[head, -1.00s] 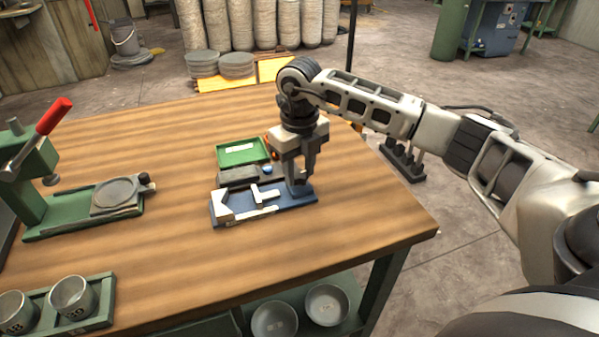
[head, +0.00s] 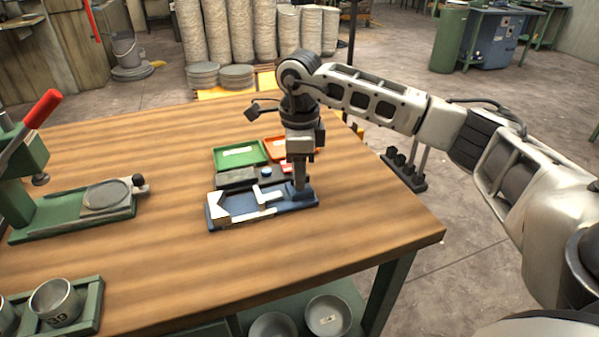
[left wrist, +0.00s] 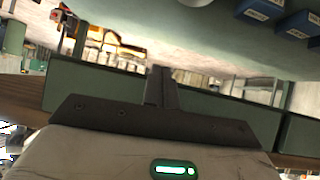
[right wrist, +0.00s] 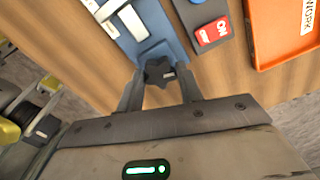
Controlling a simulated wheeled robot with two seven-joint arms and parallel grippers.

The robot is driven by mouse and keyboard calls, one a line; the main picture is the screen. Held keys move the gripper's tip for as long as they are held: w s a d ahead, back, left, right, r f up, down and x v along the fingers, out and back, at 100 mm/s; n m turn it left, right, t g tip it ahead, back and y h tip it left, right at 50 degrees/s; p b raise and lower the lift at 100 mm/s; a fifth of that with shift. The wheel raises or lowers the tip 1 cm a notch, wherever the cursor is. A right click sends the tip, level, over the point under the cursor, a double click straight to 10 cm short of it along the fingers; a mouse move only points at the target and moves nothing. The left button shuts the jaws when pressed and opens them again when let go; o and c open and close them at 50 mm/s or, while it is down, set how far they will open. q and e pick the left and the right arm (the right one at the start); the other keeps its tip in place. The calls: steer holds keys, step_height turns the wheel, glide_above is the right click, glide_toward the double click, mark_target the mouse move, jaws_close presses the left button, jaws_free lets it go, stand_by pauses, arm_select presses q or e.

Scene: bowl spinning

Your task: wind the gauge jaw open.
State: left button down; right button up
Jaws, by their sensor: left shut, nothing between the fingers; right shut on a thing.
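The gauge is a blue base (head: 240,220) on the wooden table in the head view, with a pale fixed jaw (head: 218,208) at its left end and a pale sliding jaw (head: 265,196) nearer its right end. A gap shows between the jaws. My right gripper (head: 299,188) points straight down at the base's right end. In the right wrist view its fingers stand on both sides of a dark lobed knob (right wrist: 160,71), shut on it. The knob is hidden behind the fingers in the head view. My left gripper (left wrist: 160,88) is shut and empty, outside the head view.
Behind the gauge lie a green tray (head: 240,153), an orange tray (head: 275,144) and a dark grey block (head: 236,177). A green press (head: 60,215) with a red handle stands at the left, and a cup rack (head: 90,312) at front left. The table's front middle is clear.

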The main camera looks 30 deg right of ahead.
steer(key=shift+r+n, duration=0.1)
steer(key=shift+n, duration=1)
steer(key=shift+n+b, duration=0.4)
steer(key=shift+n, duration=0.2)
steer(key=shift+n, duration=0.3)
steer(key=o, duration=0.7)
steer(key=shift+w, duration=0.1)
steer(key=shift+o, duration=1.4)
